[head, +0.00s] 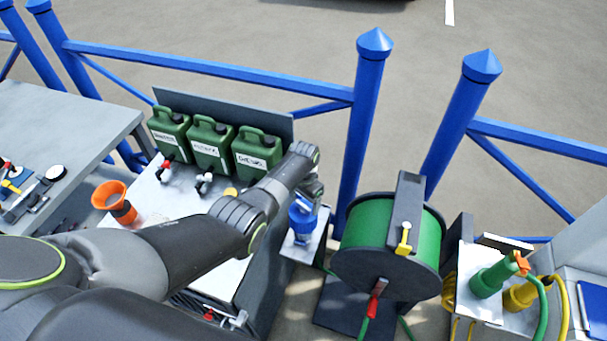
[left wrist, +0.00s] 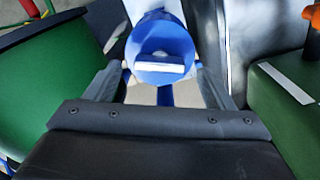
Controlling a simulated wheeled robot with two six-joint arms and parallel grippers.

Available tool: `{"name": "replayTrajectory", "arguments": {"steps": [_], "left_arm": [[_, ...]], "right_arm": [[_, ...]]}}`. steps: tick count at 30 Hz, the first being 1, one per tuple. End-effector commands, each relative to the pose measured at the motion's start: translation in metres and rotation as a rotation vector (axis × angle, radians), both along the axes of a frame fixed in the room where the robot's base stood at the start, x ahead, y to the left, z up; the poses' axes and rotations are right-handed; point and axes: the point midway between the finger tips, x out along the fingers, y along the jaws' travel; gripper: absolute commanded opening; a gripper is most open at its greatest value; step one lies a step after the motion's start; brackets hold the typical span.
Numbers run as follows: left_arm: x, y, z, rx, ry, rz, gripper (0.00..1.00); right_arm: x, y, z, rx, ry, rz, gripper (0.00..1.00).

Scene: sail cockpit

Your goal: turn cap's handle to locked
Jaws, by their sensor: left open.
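The blue cap (head: 302,214) sits on a small pale stand, at the end of my left arm in the head view. In the left wrist view the round blue cap (left wrist: 158,38) shows from above, with a pale bar-like handle (left wrist: 160,67) across it, roughly level in the picture. My left gripper (left wrist: 159,74) is open, its fingers on either side of the cap's near part. A gap shows beside the handle at both ends, and nothing is held. In the head view my left gripper (head: 313,189) is just above the cap and partly hidden by its wrist. My right gripper is not seen.
A green hose reel (head: 385,240) stands close right of the cap. Green jerrycans (head: 210,143) and an orange funnel (head: 116,202) stand on the bench at left. Blue railings (head: 210,68) run behind. Green and yellow hose fittings (head: 490,280) are at far right.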

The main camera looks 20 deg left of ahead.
Motion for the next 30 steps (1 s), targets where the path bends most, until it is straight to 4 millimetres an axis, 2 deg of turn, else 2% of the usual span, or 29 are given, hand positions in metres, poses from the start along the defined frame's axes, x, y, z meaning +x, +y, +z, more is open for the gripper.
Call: {"name": "replayTrajectory", "arguments": {"steps": [2, 8, 24, 30], "left_arm": [[0.000, 0.000, 0.014, -0.001, -0.002, 0.000, 0.76], [0.000, 0.000, 0.044, 0.000, -0.003, 0.000, 0.76], [0.000, 0.000, 0.134, 0.000, -0.003, 0.001, 0.76], [0.000, 0.000, 0.154, 0.000, -0.002, 0.001, 0.76]], "right_arm": [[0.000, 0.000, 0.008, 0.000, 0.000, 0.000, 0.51], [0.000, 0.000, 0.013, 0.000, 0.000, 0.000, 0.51], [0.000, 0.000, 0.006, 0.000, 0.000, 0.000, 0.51], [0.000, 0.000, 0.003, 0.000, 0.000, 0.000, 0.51]]}}
